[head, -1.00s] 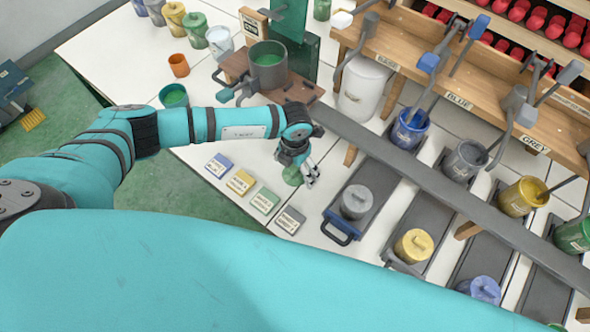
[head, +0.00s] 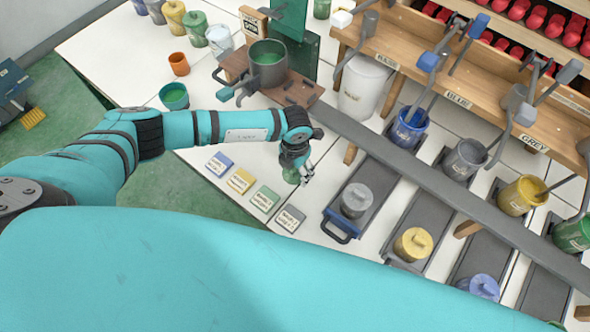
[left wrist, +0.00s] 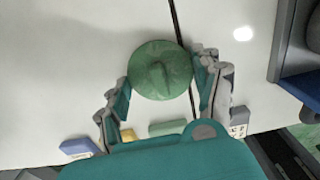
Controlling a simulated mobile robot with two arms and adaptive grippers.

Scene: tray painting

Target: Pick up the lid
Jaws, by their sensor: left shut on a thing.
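The round green lid (left wrist: 160,70) has a raised ridge handle across its top and lies between my left gripper's fingers in the left wrist view. In the head view only a bit of the green lid (head: 290,175) shows beside the fingers, the rest hidden by the hand. My left gripper (head: 304,174) points down over the white table and is shut on the lid. I cannot tell whether the lid touches the table. My right gripper is not in view.
Blue, yellow, green and grey labelled cards (head: 241,180) stand just in front of the hand. A grey lidded pot sits in a blue-handled tray (head: 341,226) to the right. A pot of green paint (head: 267,60) stands on a wooden stand behind. A grey rail (head: 400,165) crosses the table.

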